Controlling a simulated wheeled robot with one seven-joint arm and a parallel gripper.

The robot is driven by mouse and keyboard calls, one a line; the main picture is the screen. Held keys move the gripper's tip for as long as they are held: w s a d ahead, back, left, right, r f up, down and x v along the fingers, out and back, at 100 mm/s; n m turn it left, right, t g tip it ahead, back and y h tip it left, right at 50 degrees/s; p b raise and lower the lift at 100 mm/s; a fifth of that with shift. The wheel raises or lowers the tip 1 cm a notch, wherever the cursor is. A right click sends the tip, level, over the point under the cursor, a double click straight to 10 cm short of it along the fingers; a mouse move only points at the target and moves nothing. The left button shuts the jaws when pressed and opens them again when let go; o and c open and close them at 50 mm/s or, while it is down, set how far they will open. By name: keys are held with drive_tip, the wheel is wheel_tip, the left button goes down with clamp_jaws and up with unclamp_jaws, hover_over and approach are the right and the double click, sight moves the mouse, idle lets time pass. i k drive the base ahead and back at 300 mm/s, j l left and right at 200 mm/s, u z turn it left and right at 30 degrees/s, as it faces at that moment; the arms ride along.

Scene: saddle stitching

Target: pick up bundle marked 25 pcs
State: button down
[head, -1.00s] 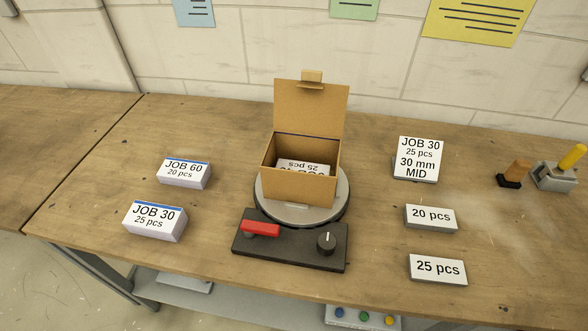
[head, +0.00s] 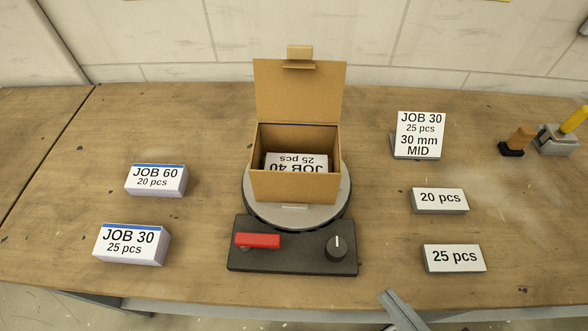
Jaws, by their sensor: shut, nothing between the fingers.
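A white bundle with a blue top edge (head: 131,244), marked JOB 30, 25 pcs, lies at the front left of the bench. A similar bundle (head: 156,180), marked JOB 60, 20 pcs, lies behind it. A bundle marked JOB 40, 25 pcs (head: 297,162) lies upside down to my view inside the open cardboard box (head: 295,188). A grey block with a plain 25 pcs label (head: 454,258) sits at the front right. My gripper (head: 389,295) shows only as narrow grey fingers at the bottom edge, shut and empty, apart from every bundle.
The box stands on a round grey turntable (head: 262,212) behind a black base with a red lever (head: 258,240) and a knob (head: 337,247). A 20 pcs block (head: 439,200) and a JOB 30 card stand (head: 418,137) are at right. Stamps (head: 518,141) stand far right.

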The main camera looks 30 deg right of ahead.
sight(135, 244)
drive_tip(key=u, duration=0.45)
drive_tip(key=i+j+u, duration=0.1)
drive_tip(key=u, duration=0.75)
drive_tip(key=i+u, duration=0.1)
drive_tip(key=u, duration=0.3)
drive_tip(key=i+l+u, duration=0.15)
drive_tip(key=i, duration=0.65)
